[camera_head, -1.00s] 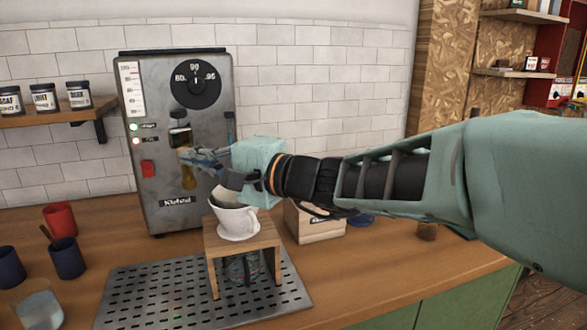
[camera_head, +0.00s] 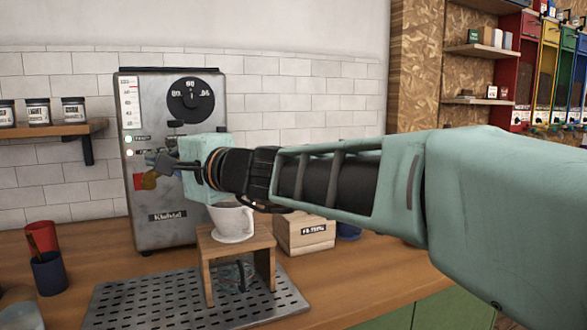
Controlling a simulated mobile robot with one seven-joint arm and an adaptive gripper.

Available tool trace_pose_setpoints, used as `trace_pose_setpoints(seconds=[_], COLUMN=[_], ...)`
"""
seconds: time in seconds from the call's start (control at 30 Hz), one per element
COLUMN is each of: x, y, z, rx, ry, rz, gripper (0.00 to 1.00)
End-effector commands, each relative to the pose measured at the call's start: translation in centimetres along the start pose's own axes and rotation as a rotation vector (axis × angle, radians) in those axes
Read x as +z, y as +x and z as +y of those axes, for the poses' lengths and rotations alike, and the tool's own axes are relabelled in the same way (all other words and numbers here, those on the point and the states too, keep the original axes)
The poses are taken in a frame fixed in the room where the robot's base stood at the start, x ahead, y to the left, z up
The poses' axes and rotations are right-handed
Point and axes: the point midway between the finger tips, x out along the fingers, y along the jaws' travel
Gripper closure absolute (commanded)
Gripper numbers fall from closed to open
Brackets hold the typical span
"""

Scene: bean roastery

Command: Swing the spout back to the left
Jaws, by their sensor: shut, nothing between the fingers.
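The grey metal water machine (camera_head: 160,228) stands against the tiled wall, with a round dial on top. My gripper (camera_head: 158,164) is in front of its face, shut, with its fingers pointing left. The rest of the spout is hidden behind my gripper. I cannot tell whether the fingers touch it. The white dripper (camera_head: 233,222) sits on a wooden stand (camera_head: 206,243), below and right of my gripper, and the spout's end is left of it.
A glass vessel (camera_head: 236,277) is under the stand on a perforated drip tray (camera_head: 130,305). A wooden box (camera_head: 304,235) stands right of the stand. A red cup (camera_head: 42,237) and a dark blue cup (camera_head: 49,273) stand at left. Jars (camera_head: 38,111) line a shelf.

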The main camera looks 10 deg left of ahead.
Motion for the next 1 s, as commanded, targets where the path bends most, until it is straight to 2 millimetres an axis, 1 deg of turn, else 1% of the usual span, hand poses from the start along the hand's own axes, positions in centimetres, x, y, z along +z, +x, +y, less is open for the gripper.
trace_pose_setpoints(seconds=[0.03, 0.2, 0.4, 0.6, 1.0], x=[0.5, 1.4, 2.0, 2.2, 2.3], y=[0.5, 1.7, 2.6, 3.0, 3.1], z=[0.5, 0.3, 0.1, -0.1, -0.1], rx=[-0.001, -0.001, 0.000, 0.000, 0.001], ry=[-0.001, -0.001, 0.001, 0.001, 0.000], rz=[-0.003, -0.003, -0.002, -0.002, -0.002], gripper=[1.00, 1.00, 1.00, 1.00, 1.00])
